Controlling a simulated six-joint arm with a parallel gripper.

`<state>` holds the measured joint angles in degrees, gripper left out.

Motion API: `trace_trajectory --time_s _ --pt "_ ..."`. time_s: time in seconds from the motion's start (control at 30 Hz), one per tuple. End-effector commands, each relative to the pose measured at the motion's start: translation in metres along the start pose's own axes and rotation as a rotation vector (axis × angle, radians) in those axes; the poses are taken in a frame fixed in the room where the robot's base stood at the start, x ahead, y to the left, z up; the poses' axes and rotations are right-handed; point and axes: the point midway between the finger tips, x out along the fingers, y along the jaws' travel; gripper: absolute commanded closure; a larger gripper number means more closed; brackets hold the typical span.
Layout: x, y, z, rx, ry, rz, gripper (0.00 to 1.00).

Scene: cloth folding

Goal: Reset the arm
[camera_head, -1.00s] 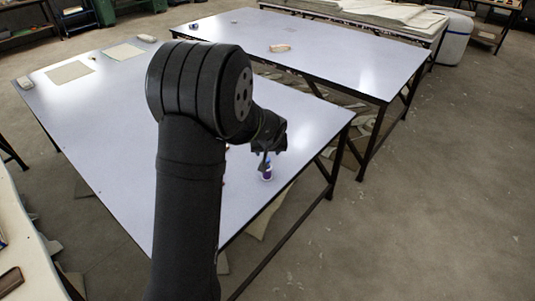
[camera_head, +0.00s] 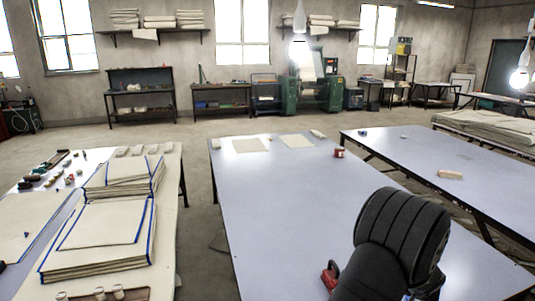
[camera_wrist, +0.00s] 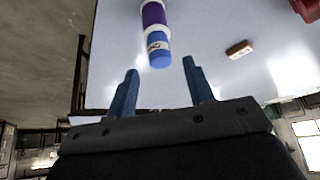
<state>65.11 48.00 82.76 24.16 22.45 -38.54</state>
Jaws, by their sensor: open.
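My arm (camera_head: 395,240) shows at the lower right of the head view, over the middle table (camera_head: 260,200). My gripper (camera_wrist: 158,68) shows in the wrist view with two blue fingers spread apart and nothing held. A bottle or can (camera_wrist: 154,30) in purple, white and blue bands lies in the picture just beyond the fingertips, apart from them. The gripper's fingers and this bottle are not visible in the head view.
Two pale cloth squares (camera_head: 249,145) (camera_head: 296,141) lie at the table's far end. A small red object (camera_head: 339,152) stands near its right edge; another red object (camera_head: 330,277) is beside my arm. The middle table's centre is clear.

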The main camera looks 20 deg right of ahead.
Motion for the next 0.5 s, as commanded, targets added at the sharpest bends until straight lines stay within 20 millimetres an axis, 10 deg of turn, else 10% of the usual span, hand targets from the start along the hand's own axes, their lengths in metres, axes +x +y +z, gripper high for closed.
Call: trace_trajectory --time_s 0.37,0.5 --pt "0.056 -0.001 0.002 0.0 -0.002 -0.001 0.52" --pt "0.041 0.0 -0.007 -0.001 0.003 0.0 0.52"
